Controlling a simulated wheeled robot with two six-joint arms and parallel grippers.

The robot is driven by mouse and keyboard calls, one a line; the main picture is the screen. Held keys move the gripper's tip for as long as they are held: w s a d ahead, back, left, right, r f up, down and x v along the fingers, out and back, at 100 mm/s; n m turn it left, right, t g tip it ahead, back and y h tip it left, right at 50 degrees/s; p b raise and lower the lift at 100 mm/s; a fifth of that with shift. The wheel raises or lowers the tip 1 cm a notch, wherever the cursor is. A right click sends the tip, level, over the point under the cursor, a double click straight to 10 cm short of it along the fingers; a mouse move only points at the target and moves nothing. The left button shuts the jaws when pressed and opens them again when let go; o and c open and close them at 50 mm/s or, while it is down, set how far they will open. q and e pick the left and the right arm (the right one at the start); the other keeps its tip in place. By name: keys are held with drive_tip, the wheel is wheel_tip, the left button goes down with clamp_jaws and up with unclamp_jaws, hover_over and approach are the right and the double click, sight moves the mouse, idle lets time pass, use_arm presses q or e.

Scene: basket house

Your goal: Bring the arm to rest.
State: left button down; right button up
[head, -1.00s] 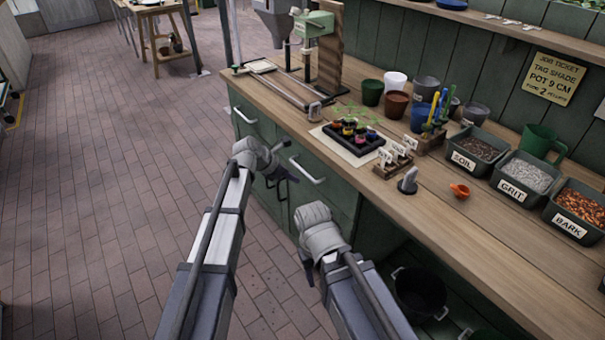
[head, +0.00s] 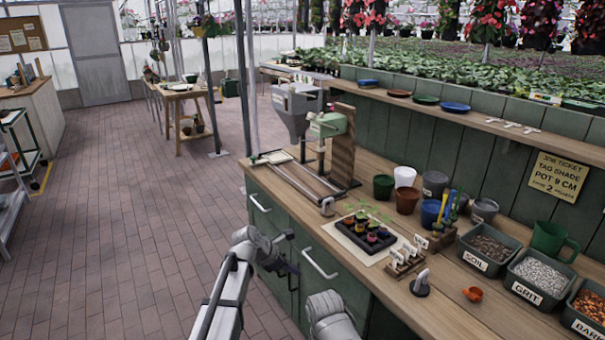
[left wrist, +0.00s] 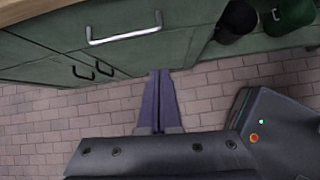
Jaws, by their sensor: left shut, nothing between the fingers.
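My left arm (head: 228,290) comes up from the bottom of the head view, in front of the green bench cabinet. Its gripper (head: 288,268) is small and dark there, beside the cabinet front and below the worktop edge. In the left wrist view the two fingers (left wrist: 160,100) lie together, shut and empty, over the brick floor. My right arm (head: 330,315) shows only as a grey wrist joint at the bottom edge; its gripper is out of sight.
The wooden worktop (head: 460,305) holds a seedling tray (head: 365,232), pots, and bins of soil (head: 488,250), grit and bark. A cabinet handle (left wrist: 124,36) is close to the left gripper. The brick floor (head: 120,240) to the left is clear.

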use_arm(q)
drive_tip(key=s+a+r+m+g+y+p, duration=0.1)
drive_tip(key=s+m+g+y+p, duration=0.1)
drive_tip(key=s+m, duration=1.1)
drive_tip(key=s+a+r+m+g+y+p, duration=0.1)
drive_tip(key=s+m+y+p, duration=0.4)
drive_tip(key=s+m, duration=0.9)
drive_tip(key=shift+s+r+m+g+y, duration=0.3)
drive_tip(key=shift+s+r+g, duration=0.4)
drive_tip(key=shift+r, duration=0.1)
